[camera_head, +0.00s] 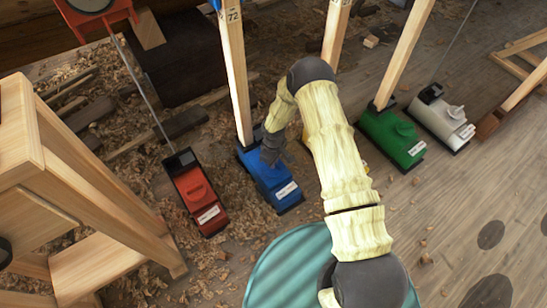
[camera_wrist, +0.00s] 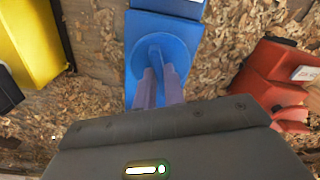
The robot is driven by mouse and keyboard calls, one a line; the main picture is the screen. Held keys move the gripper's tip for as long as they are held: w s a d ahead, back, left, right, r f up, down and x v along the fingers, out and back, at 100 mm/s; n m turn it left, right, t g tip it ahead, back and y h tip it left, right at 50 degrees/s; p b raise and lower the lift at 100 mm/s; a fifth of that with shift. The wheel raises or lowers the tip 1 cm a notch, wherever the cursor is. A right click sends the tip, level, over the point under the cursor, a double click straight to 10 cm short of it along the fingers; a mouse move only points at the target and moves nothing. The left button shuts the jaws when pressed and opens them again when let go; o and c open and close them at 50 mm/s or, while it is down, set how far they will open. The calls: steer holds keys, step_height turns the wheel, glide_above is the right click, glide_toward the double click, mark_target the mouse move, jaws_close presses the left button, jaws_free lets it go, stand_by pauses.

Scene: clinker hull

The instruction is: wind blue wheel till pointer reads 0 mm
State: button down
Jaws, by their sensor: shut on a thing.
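The blue jack box (camera_head: 279,186) stands at the foot of a pale wooden post, with a white label on its near end. The blue wheel (camera_wrist: 157,50) shows in the wrist view as a round blue piece on top of the box. My gripper (camera_head: 270,152) reaches down onto the box from above. In the wrist view its two fingers (camera_wrist: 159,88) are close together over the wheel, shut on it. The gripped part is mostly hidden between the fingers. I cannot make out a pointer or a mm reading in either view.
A red box (camera_head: 197,190) stands left of the blue one; green (camera_head: 393,138) and white (camera_head: 441,117) boxes stand right. A yellow box (camera_wrist: 24,40) shows in the wrist view. The wooden post (camera_head: 235,80) rises close beside my gripper. A wooden trestle (camera_head: 75,180) is at left. Shavings cover the floor.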

steer(key=shift+n+p, duration=0.7)
steer(key=shift+n, duration=0.7)
steer(key=shift+w, duration=0.1)
steer(key=shift+d, duration=0.1)
steer(key=c, duration=1.5)
jaws_free()
step_height(320, 180, up, 18)
steer(key=p, duration=0.7)
steer(key=shift+f, duration=0.25)
